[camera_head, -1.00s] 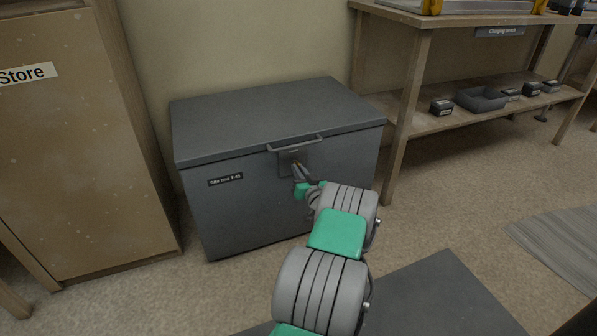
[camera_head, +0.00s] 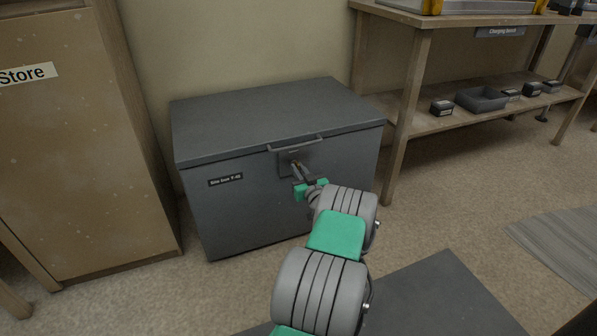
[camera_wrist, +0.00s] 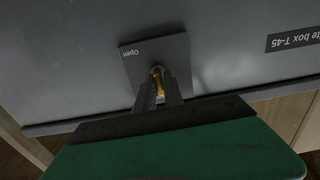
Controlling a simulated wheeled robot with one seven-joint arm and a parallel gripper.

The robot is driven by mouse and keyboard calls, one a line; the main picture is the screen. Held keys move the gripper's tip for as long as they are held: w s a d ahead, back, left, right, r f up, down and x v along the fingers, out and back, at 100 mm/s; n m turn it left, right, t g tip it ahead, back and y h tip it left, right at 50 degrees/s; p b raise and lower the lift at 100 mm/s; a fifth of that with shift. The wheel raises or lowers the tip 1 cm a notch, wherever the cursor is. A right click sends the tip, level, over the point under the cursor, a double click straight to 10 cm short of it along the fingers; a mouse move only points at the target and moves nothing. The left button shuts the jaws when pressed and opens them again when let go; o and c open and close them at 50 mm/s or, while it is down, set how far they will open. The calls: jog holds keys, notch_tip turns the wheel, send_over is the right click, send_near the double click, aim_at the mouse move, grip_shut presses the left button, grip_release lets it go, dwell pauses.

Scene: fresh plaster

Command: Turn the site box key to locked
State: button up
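The site box (camera_head: 240,205) is a grey chest with its lid down, standing against the wall in the head view. A small lock plate (camera_head: 288,160) is on its front below the lid handle; in the wrist view the plate (camera_wrist: 140,53) reads "Open". A brass-coloured key (camera_wrist: 158,84) shows at the plate's lock. My gripper (camera_wrist: 160,95) is at the lock, its two dark fingers on either side of the key and closed in on it. In the head view my gripper (camera_head: 297,168) reaches the plate. The key's far end is hidden between the fingers.
A wooden store cabinet (camera_head: 80,150) stands left of the box. A wooden charging bench (camera_head: 420,70) stands to the right, with a grey tray (camera_head: 481,99) and several small dark boxes on its lower shelf.

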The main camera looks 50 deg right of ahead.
jog(key=o, duration=0.3)
jog(key=shift+o, duration=0.4)
jog(key=shift+f, duration=0.1)
jog(key=p+v, duration=0.2)
jog(key=v, duration=0.6)
jog(key=shift+w, duration=0.1)
